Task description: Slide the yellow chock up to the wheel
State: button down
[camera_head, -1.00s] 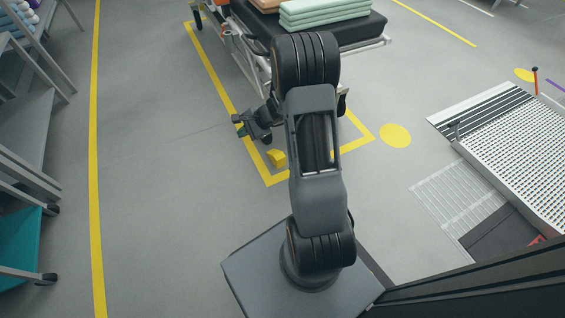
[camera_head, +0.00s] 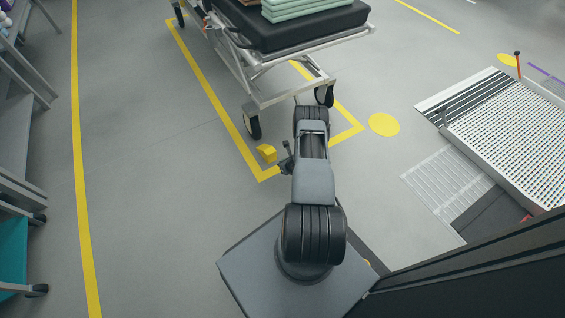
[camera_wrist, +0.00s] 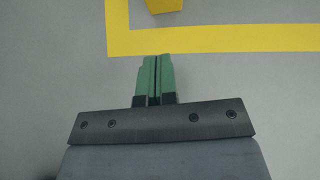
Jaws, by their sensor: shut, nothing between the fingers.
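The yellow chock (camera_head: 266,152) sits on the floor inside the near left corner of a yellow floor outline, just in front of the gurney's near left wheel (camera_head: 253,127). A small gap of floor seems to show between chock and wheel. My gripper (camera_head: 287,165) is low, just right of and nearer than the chock, apart from it. In the wrist view my gripper (camera_wrist: 155,58) has its green fingers shut with nothing between them. The chock's edge (camera_wrist: 164,5) shows at the top of that view, beyond the yellow line. The wheel is outside the wrist view.
The gurney (camera_head: 290,75) carries folded green linens (camera_head: 310,8). Its other near wheel (camera_head: 324,95) is beyond my arm. The yellow outline (camera_head: 215,92) is painted on the floor. A perforated metal ramp (camera_head: 515,130) lies at right, shelving at far left. The floor left of the outline is clear.

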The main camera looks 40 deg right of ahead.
aim_at(271, 156)
jog(key=b+x, duration=0.3)
jog(key=x, duration=0.4)
jog(key=shift+s+a+f, duration=0.1)
jog(key=shift+f, duration=0.1)
jog(key=shift+w+b, duration=0.85)
jog(key=shift+w, duration=0.3)
jog(key=shift+w+r+b, duration=0.15)
jog(key=shift+w+b, duration=0.25)
jog(key=shift+w, duration=0.65)
